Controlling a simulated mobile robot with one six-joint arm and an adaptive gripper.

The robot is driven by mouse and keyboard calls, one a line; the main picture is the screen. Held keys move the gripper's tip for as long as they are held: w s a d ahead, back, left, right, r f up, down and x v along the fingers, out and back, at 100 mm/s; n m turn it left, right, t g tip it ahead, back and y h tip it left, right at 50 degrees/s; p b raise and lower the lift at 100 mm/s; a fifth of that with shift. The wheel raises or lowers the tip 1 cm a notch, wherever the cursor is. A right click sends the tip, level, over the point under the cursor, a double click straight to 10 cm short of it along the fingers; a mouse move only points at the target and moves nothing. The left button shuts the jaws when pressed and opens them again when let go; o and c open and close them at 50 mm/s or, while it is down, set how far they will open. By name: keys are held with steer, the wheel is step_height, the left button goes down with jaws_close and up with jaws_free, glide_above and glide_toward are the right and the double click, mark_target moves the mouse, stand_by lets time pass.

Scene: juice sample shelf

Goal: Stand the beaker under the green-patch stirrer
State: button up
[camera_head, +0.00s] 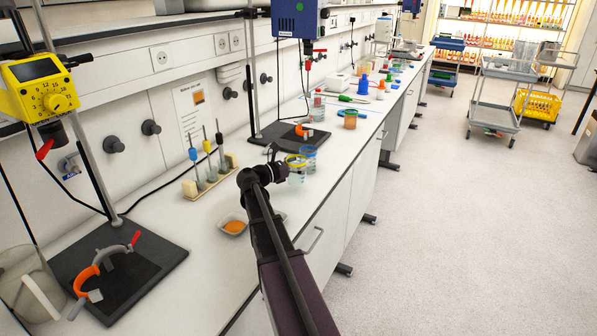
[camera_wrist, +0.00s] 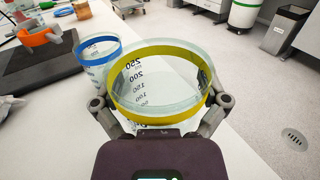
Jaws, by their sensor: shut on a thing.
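A clear beaker with a yellow band (camera_wrist: 172,112) fills the middle of the wrist view; it also shows in the head view (camera_head: 297,177). My gripper (camera_wrist: 162,103) is shut on it, one finger on each side; its end also shows in the head view (camera_head: 275,172). I cannot tell whether the beaker touches the bench. The blue stirrer with a green patch (camera_head: 298,20) hangs on a stand farther along the bench. Below it is a black base plate (camera_head: 264,136) with an orange clamp (camera_head: 303,131). Plate (camera_wrist: 35,68) and clamp (camera_wrist: 38,33) show at the wrist view's upper left.
A blue-banded beaker (camera_head: 309,152) stands close beside the held one, also in the wrist view (camera_wrist: 98,49). A rack of stirring rods (camera_head: 208,178) and a dish (camera_head: 234,225) are nearer. A yellow stirrer (camera_head: 42,88) is at left.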

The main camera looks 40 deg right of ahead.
steer(key=shift+w+d, duration=0.2)
steer(key=shift+w, duration=0.2)
steer(key=shift+w+d, duration=0.25)
steer(key=shift+w, duration=0.05)
steer(key=shift+w+d+f+b, duration=0.15)
steer(key=shift+w+f+b, duration=0.1)
steer(key=shift+f+b, duration=1.6)
steer(key=shift+f, duration=0.2)
steer(key=o, duration=0.9)
steer(key=shift+o, duration=0.2)
steer(key=shift+r, duration=0.2)
